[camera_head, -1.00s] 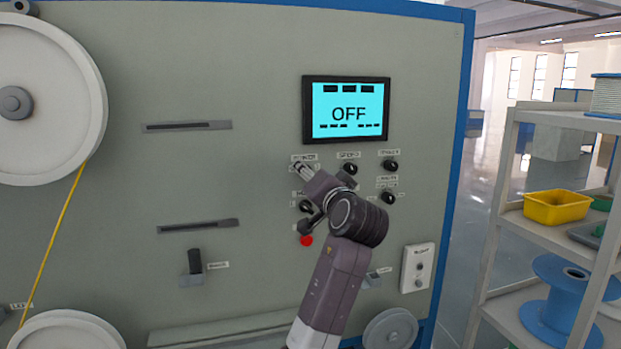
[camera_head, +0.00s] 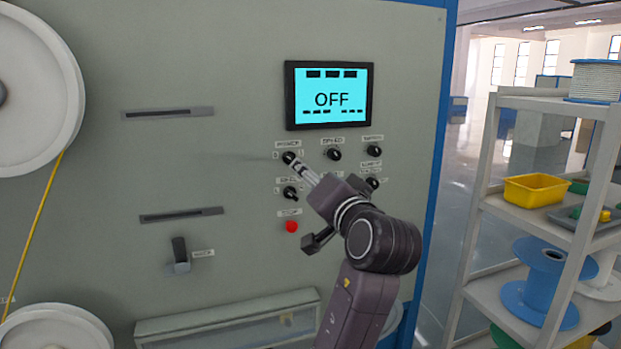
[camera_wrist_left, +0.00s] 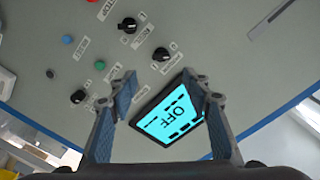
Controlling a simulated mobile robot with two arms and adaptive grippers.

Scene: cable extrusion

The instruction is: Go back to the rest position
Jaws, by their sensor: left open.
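My left gripper (camera_head: 306,171) is in front of the machine's control panel, just below and right of the power knob (camera_head: 289,158), on an arm rising from the lower right of the head view. In the left wrist view its two fingers (camera_wrist_left: 163,88) are spread, with nothing held between them. The screen (camera_head: 328,97) reads OFF; it also shows in the wrist view (camera_wrist_left: 172,115). The speed knob (camera_head: 333,154) and the red button (camera_head: 291,226) are visible. The gripper partly covers the lower right knob (camera_head: 372,183). My right gripper is out of view.
A shelf rack (camera_head: 480,205) stands at the right with a yellow bin (camera_head: 537,190) and a blue spool (camera_head: 541,281). White reels (camera_head: 40,85) and a yellow cable (camera_head: 38,220) are on the machine's left. The floor between machine and rack looks open.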

